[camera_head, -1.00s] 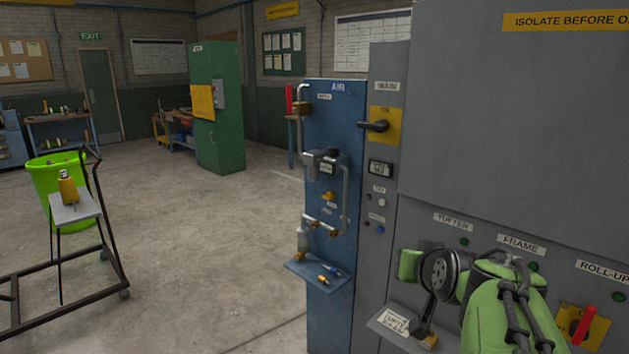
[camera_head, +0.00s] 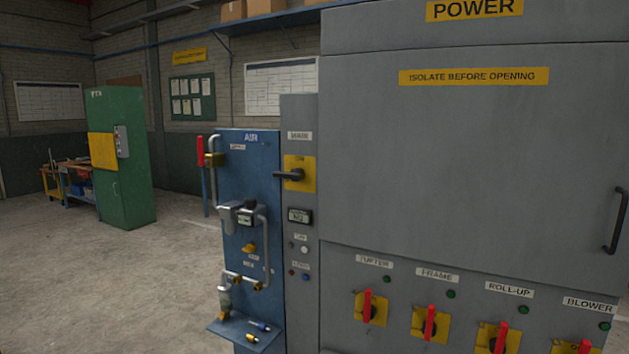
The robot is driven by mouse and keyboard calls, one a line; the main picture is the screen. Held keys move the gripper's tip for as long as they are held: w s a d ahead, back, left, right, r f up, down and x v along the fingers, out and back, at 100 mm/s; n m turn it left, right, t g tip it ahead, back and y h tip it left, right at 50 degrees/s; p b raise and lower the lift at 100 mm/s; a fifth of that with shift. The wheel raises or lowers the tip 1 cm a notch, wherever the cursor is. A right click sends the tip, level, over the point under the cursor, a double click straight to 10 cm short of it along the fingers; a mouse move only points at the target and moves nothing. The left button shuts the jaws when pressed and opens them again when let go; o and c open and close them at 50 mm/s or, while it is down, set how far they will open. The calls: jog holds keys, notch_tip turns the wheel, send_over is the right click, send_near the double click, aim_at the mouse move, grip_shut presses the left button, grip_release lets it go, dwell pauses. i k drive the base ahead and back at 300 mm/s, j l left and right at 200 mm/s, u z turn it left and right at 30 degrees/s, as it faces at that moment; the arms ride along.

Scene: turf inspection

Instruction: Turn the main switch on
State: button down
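The main switch (camera_head: 291,175) is a black rotary handle on a yellow plate, under a MAIN label on a narrow grey panel. Its handle lies level and points left. A small dark display (camera_head: 299,216) sits just below it, with small buttons and lamps lower down. The panel stands between the blue AIR board (camera_head: 247,230) and the large grey POWER cabinet (camera_head: 470,170). My gripper is not in view.
Several red-handled switches on yellow plates, such as the TUFTER switch (camera_head: 368,307), line the cabinet's lower front. A small blue shelf (camera_head: 230,333) juts from the AIR board. A green cabinet (camera_head: 122,155) stands at the back left. Open concrete floor (camera_head: 110,280) lies to the left.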

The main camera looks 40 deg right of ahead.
aim_at(296, 174)
jog(key=z, duration=0.8)
